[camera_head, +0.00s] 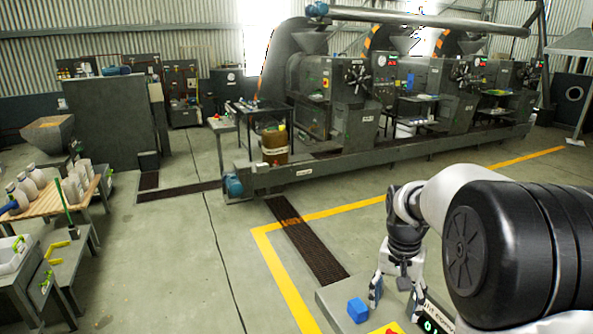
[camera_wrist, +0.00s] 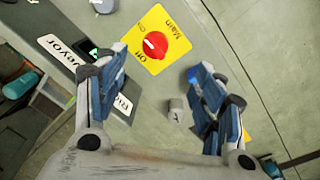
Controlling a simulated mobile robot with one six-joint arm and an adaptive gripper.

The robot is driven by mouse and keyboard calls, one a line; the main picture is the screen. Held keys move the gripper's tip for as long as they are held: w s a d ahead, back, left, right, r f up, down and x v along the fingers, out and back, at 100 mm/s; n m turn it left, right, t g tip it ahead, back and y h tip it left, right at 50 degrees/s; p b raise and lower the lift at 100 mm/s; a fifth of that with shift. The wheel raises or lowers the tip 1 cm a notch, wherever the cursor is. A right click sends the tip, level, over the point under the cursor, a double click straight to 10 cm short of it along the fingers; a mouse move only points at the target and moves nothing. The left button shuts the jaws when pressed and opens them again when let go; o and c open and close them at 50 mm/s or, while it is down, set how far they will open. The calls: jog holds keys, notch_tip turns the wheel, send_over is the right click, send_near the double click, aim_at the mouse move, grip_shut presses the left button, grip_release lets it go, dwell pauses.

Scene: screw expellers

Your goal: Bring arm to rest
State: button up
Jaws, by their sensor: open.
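My gripper (camera_head: 395,298) hangs pointing down over a grey console (camera_head: 335,295) at the lower right of the head view. In the wrist view its two blue-padded fingers (camera_wrist: 160,78) are spread wide apart with nothing held between them. The gripper looks clear of the knob. My white and black arm reaches in from the right of the head view and hides part of the console.
A blue block (camera_head: 358,310) stands on the console beside my left finger. A row of screw expellers (camera_head: 350,85) runs along the back. A wooden-topped table (camera_head: 45,205) with several bottles stands at left. The floor between is open, with yellow lines and grates.

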jog(key=s+a+r+n+t, duration=0.2)
jog(key=s+a+r, duration=0.3)
jog(key=s, duration=0.3)
jog(key=s+a+r+n+t, duration=0.1)
jog(key=s+a+r+n, duration=0.1)
jog(key=s+a+r, duration=0.5)
jog(key=s+f+n+t, duration=0.1)
jog(key=s+f+n, duration=0.1)
jog(key=s, duration=0.8)
jog(key=shift+f+n+t+y+b, duration=0.3)
jog(key=shift+f+n+t+y, duration=0.1)
jog(key=shift+f, duration=0.2)
jog(key=shift+d, duration=0.1)
